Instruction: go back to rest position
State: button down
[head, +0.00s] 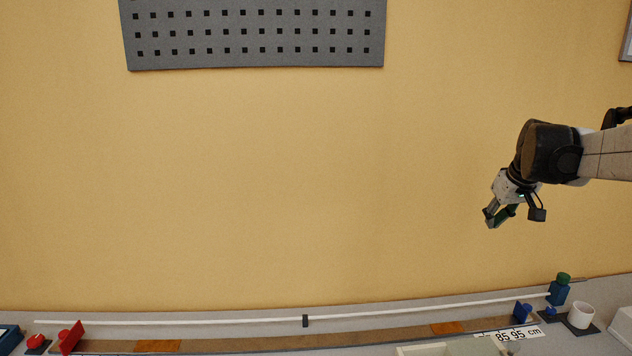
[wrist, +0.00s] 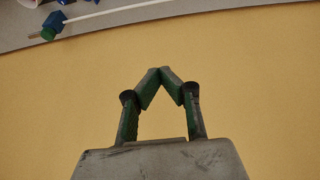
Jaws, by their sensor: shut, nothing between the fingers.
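My gripper (head: 491,222) hangs at the right of the head view, raised well above the bench and in front of the yellow wall. It points down and to the left. In the wrist view my gripper (wrist: 160,70) shows its two green-padded fingers with their tips together. It is shut and holds nothing. The fingers touch no object.
A grey perforated panel (head: 255,35) is on the wall. The air left of my gripper is clear.

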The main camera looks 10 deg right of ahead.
jog(key=s+a+t, duration=0.1)
jog(key=s+a, duration=0.4)
jog(key=a, duration=0.6)
jog(key=s+a, duration=0.6)
jog(key=a, duration=0.5)
jog(key=s+a+f+n+t+y, duration=0.1)
jog(key=s+a+f, duration=0.7)
jog(key=s+a, duration=0.4)
jog(key=shift+s, duration=0.4)
